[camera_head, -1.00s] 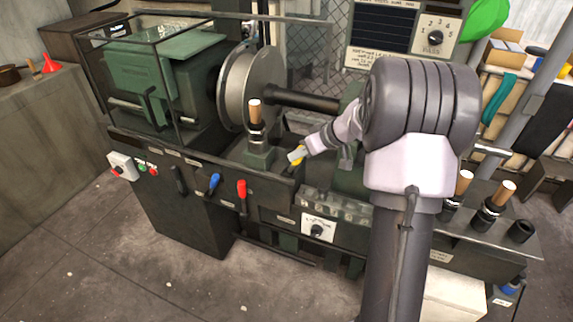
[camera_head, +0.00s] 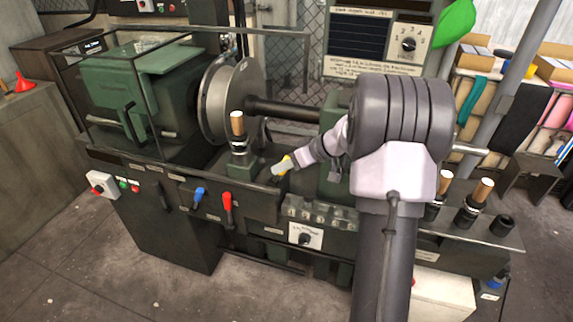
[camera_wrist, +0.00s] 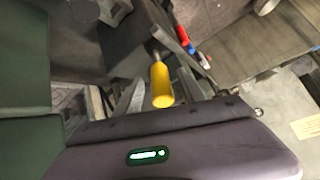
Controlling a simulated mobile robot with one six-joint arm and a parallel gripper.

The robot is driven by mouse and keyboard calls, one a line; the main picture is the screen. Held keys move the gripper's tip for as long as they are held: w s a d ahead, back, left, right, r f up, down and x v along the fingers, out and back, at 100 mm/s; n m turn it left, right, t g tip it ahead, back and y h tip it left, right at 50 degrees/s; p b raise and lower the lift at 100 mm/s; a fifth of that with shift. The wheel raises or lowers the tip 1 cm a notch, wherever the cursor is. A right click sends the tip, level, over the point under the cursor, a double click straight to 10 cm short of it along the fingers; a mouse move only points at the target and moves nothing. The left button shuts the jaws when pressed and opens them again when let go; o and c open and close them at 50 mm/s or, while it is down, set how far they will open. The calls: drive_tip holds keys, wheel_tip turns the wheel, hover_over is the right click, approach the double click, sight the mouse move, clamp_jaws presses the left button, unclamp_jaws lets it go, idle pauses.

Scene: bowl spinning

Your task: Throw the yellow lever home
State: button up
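The yellow lever's handle (camera_wrist: 161,86) stands out in the middle of the wrist view, its thin shaft running up behind it. A small yellow patch (camera_head: 288,161) also shows at my gripper (camera_head: 280,168) in the head view, in front of the green machine. In the wrist view a grey finger shows on each side of the handle, with visible gaps. My gripper (camera_wrist: 163,95) looks open around the handle. The lever's base is not clear in either view.
A blue lever (camera_head: 199,196) and a red lever (camera_head: 228,205) stand on the machine's front, left of my gripper. A wooden-topped tool post (camera_head: 238,140) rises close by on the left. The grey disc (camera_head: 225,100) and dark shaft (camera_head: 285,108) lie behind. Floor is clear in front.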

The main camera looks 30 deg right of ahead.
drive_tip(key=shift+s+d+r, duration=0.1)
drive_tip(key=shift+s+r, duration=0.1)
drive_tip(key=shift+r, duration=0.15)
drive_tip(key=p+v, duration=0.5)
drive_tip(key=v, duration=1.1)
drive_tip(key=shift+s+r+p, duration=0.2)
drive_tip(key=shift+s+p, duration=0.1)
drive_tip(key=shift+d, duration=0.1)
drive_tip(key=a+r+m+g, duration=0.1)
drive_tip(key=a+r, duration=0.1)
drive_tip(key=a, duration=0.6)
drive_tip(key=a+r+g, duration=0.1)
drive_tip(key=a+r, duration=0.2)
drive_tip(key=a, duration=0.5)
drive_tip(key=s+a+m+h, duration=0.1)
drive_tip(key=s+a+m, duration=0.4)
drive_tip(key=s+a, duration=1.2)
drive_tip(key=shift+s+a+g+h, duration=0.35)
drive_tip(key=shift+g+h, duration=0.05)
